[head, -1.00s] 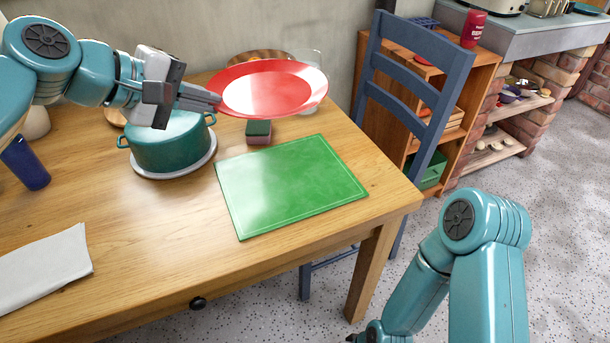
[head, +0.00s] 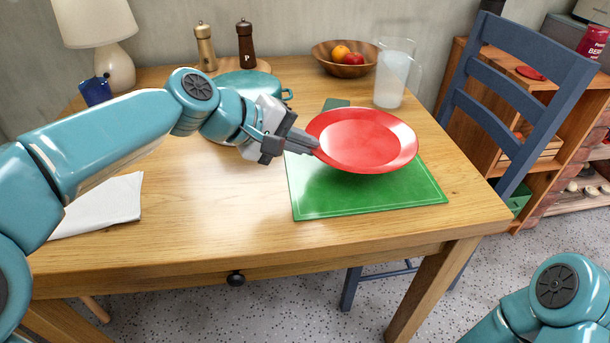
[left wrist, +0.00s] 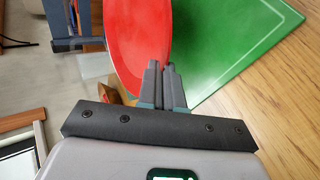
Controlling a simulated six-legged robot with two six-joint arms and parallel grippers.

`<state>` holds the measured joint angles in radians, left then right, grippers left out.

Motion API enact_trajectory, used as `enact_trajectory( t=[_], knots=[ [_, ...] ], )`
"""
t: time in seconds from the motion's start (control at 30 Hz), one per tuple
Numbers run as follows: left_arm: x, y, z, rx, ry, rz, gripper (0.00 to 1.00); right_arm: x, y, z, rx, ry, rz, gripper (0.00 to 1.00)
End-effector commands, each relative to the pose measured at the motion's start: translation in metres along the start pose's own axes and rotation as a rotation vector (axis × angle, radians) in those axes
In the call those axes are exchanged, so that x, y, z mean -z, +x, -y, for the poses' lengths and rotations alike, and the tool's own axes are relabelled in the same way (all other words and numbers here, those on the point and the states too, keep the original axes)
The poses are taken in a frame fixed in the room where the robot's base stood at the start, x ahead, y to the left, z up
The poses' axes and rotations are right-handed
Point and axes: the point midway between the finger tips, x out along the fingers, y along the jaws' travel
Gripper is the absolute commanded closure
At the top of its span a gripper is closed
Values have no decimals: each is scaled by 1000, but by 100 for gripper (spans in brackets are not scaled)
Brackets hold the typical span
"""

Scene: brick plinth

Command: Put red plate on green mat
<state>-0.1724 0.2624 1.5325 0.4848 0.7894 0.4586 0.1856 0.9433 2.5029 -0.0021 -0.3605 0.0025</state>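My left gripper (head: 302,142) is shut on the near-left rim of the red plate (head: 362,138). The plate is held roughly level and covers the back part of the green mat (head: 370,198) in the head view; it looks raised above the mat, by how much I cannot tell. In the left wrist view my left gripper (left wrist: 162,68) has its fingers together at the edge of the red plate (left wrist: 138,38), with the green mat (left wrist: 225,45) beside it. My right gripper is out of view.
A glass jug (head: 393,75), a fruit bowl (head: 343,68) and a teal pot (head: 250,82) stand behind. A sponge (head: 335,103) is partly hidden behind the plate. A white cloth (head: 105,205) lies at left. A blue chair (head: 515,80) stands at right.

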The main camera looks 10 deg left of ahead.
Motion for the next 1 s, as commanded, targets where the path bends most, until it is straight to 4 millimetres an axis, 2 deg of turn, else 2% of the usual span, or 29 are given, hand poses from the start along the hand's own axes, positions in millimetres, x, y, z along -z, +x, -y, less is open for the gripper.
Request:
enact_trajectory(
  t=[0.17, 0.4, 0.77, 0.83, 1.0],
  knots=[
    [0, 9, 9, -4, 1, 0, 100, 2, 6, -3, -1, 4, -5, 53],
    [0, 30, 39, -3, 0, 1, 100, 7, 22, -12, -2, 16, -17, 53],
    [0, 31, 40, -4, 1, 0, 100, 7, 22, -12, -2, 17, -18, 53],
    [0, 32, 41, -1, 1, 1, 84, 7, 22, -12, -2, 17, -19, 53],
    [0, 32, 41, -1, 1, 2, 84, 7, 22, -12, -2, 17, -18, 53]
  ],
)
